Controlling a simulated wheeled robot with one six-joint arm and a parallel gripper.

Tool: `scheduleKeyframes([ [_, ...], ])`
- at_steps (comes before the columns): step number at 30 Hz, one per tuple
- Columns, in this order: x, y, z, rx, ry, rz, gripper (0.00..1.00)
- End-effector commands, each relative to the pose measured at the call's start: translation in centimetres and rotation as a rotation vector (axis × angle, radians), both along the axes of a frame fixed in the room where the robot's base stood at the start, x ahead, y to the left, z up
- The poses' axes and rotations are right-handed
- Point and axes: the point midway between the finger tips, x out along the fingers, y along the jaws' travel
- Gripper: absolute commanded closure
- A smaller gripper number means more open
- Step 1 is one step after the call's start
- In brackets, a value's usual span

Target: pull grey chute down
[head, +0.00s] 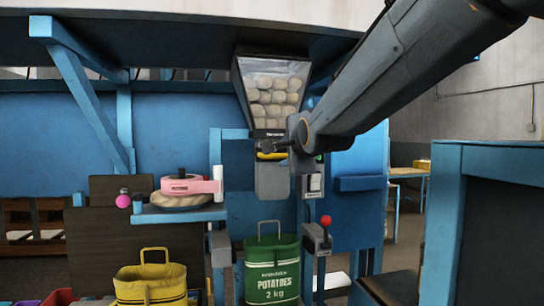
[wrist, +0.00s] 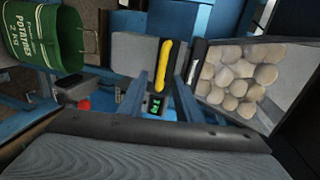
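The grey chute (head: 272,182) hangs below the potato hopper in the head view, with a yellow handle (head: 270,156) across its top. In the wrist view the chute (wrist: 135,52) lies turned sideways, and its yellow handle (wrist: 164,64) shows between my two fingers. My gripper (head: 268,147) is at the height of the handle, in front of it. In the wrist view my gripper (wrist: 160,74) is open, with a gap on both sides of the handle. I cannot tell whether the fingertips reach past the handle.
The hopper (head: 271,90) full of potatoes is above. A green potato sack (head: 271,271) stands open below the chute. A red-knobbed lever (head: 326,222) is right of it. A yellow sack (head: 150,285) and a pink device (head: 190,185) are left. A blue frame (head: 447,220) stands at right.

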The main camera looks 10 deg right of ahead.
Motion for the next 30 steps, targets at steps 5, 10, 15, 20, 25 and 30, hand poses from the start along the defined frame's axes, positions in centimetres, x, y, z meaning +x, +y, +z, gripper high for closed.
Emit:
scheduleKeyframes([
  [5, 1.4, 0.0, 0.1, 0.014, -0.008, -0.002, 0.69],
  [10, 3.7, 0.0, -0.4, 0.014, -0.006, -0.002, 0.69],
  [15, 5.8, 0.0, -0.9, 0.012, -0.005, -0.002, 0.69],
  [20, 7.0, 0.0, -1.2, 0.012, -0.006, -0.002, 0.69],
  [25, 7.6, 0.0, -1.3, 0.013, -0.006, -0.002, 0.69],
  [30, 7.6, 0.0, -1.3, 0.012, -0.007, -0.002, 0.69],
])
